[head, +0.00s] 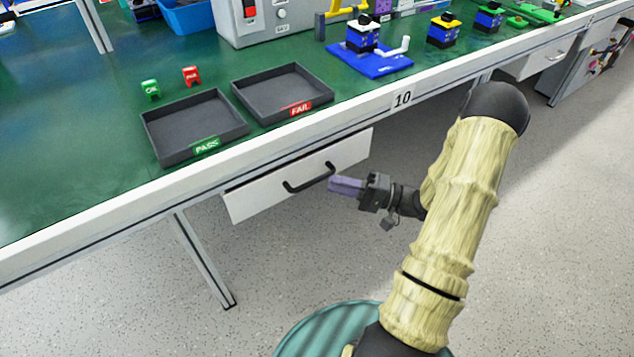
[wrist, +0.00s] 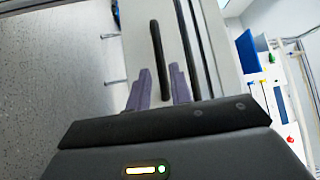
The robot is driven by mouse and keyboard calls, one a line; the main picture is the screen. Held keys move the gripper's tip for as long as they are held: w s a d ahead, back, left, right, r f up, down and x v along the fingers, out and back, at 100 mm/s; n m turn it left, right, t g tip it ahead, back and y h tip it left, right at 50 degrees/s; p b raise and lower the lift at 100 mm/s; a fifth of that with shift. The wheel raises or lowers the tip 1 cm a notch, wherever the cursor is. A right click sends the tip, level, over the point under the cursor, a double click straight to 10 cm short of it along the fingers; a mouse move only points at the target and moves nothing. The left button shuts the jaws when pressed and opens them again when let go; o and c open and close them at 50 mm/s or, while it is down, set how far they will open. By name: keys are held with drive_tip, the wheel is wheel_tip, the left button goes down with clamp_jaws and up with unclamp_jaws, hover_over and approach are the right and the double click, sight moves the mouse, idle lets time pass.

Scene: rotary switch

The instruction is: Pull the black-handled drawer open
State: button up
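The white drawer (head: 260,196) hangs under the front edge of the bench and looks shut. Its black bar handle (head: 300,184) is on the drawer front. My gripper (head: 333,183) is at the right end of the handle, with its purple fingers pointing toward the drawer front. In the wrist view the fingers (wrist: 159,72) are apart. The black handle (wrist: 156,50) runs lengthwise between them, with a gap visible on the left side. Whether either finger touches the handle I cannot tell.
The bench edge (head: 180,189) overhangs the drawer. Dark PASS (head: 192,122) and FAIL (head: 270,84) trays sit on the green top above it. A bench leg (head: 205,260) stands below left. The grey floor in front of the drawer is clear apart from my arm and base.

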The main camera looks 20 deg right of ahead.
sight(317, 178)
drive_tip(key=b+x, duration=0.1)
drive_tip(key=x, duration=0.4)
drive_tip(key=shift+w+a, duration=0.25)
drive_tip(key=shift+a, duration=0.1)
clamp_jaws()
